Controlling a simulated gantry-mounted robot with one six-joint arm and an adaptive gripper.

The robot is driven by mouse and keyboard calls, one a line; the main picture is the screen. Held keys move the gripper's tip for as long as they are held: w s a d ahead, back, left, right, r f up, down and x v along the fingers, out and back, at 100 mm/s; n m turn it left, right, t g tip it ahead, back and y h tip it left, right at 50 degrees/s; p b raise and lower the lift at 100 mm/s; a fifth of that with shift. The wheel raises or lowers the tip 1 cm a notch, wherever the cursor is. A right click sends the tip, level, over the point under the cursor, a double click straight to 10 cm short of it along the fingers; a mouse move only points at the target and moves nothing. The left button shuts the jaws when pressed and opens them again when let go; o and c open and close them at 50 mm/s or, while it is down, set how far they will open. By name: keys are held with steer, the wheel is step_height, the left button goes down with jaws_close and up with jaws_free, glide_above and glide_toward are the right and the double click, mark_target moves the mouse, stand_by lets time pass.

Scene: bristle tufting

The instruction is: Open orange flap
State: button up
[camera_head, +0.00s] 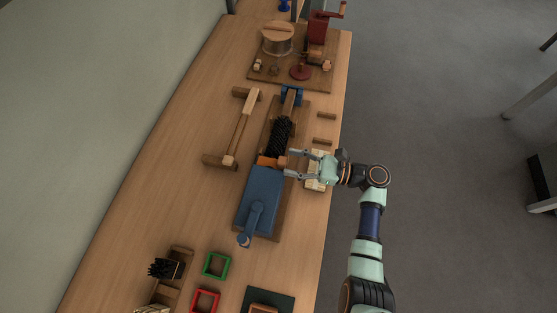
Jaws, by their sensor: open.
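The orange flap (266,161) is a small orange piece at the far end of the blue box (261,195), beside the black bristles (281,136). My gripper (287,162) reaches in from the right with its fingers spread. One fingertip is on the far side and one on the near side of the orange piece's right end. I cannot tell whether either finger touches it. The flap is small here and partly hidden near the fingers, so its exact tilt is unclear.
A wooden frame (239,125) lies left of the bristles. Green (216,265) and red (205,302) square frames lie at the front. A board with a round drum (278,38) is at the back. The table's left strip is clear.

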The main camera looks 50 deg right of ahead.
mark_target(286, 161)
steer(key=x, duration=0.3)
steer(key=shift+w+a, duration=0.15)
steer(key=shift+w, duration=0.1)
jaws_close()
